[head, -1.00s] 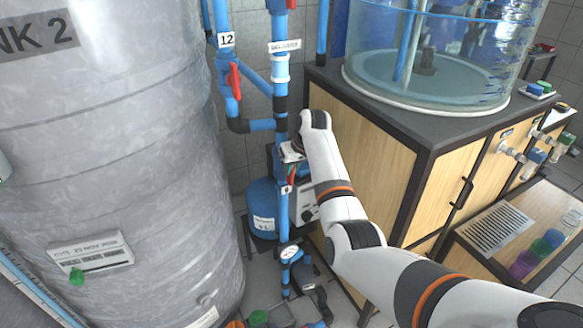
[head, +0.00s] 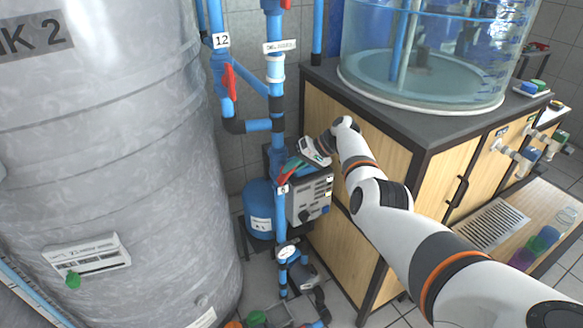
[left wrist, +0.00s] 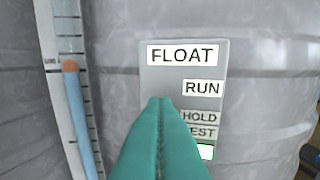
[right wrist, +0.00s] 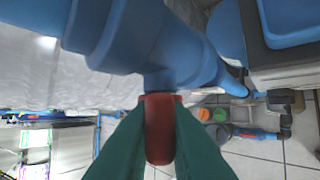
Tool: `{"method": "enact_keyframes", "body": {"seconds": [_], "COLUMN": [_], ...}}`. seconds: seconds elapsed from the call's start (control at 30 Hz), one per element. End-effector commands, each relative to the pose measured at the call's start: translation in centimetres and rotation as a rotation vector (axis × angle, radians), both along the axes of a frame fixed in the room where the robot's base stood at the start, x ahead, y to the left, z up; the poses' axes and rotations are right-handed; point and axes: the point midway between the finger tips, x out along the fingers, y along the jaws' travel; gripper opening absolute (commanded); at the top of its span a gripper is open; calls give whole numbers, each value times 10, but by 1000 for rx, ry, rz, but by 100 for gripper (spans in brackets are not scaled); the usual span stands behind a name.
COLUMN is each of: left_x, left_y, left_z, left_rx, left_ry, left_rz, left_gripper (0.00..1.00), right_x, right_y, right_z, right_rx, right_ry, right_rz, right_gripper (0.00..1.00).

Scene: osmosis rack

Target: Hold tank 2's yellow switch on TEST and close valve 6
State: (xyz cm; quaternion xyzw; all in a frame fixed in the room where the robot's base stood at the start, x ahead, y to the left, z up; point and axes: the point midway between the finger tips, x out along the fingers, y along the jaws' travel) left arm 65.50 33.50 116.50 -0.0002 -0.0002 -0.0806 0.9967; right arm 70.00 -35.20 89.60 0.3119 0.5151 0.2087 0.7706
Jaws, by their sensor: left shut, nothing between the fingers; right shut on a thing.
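Valve 6's red handle (right wrist: 160,140) is between the green fingers of my right gripper (right wrist: 160,112) in the right wrist view. In the head view, my right gripper (head: 293,166) is shut on it beside the blue pipe with a small number tag (head: 282,189); the handle stands out to the right. In the left wrist view, my left gripper (left wrist: 160,103) is shut, in front of tank 2's grey switch panel (left wrist: 160,83), marked FLOAT, RUN, HOLD and TEST. Its fingers cover the lower left of the panel. The yellow switch is not visible. My left gripper is not in the head view.
Tank 2 (head: 110,170) fills the left. Valve 12's red handle (head: 229,82) is above on the same pipework. A grey pump box (head: 313,197) and blue vessel (head: 259,209) stand behind the pipe. A wooden cabinet (head: 365,150) with a clear tank is close to my right arm.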

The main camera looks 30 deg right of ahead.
Motion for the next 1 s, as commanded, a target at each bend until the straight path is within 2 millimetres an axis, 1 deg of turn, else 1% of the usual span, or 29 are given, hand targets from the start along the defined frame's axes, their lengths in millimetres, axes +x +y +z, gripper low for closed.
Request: {"method": "enact_keyframes", "body": {"seconds": [0.5,0.53,0.6,0.67,1.0], "left_x": [0,0,0,0,0], "left_y": [0,0,0,0,0], "left_z": [-2,-2,-2,-2,-1], "left_rx": [1,1,1,1,0], "left_ry": [4,4,4,4,4], "left_rz": [0,0,0,-1,-1], "left_gripper": [0,0,0,0,0], "right_x": [-1,-1,-1,-1,-2], "right_y": [1,1,1,0,-3], "right_z": [-2,-2,-2,-2,1], "right_rx": [25,25,25,25,23], "right_ry": [3,3,3,3,-1], "right_rz": [1,1,0,0,-2], "right_gripper": [0,13,25,34,34]}}
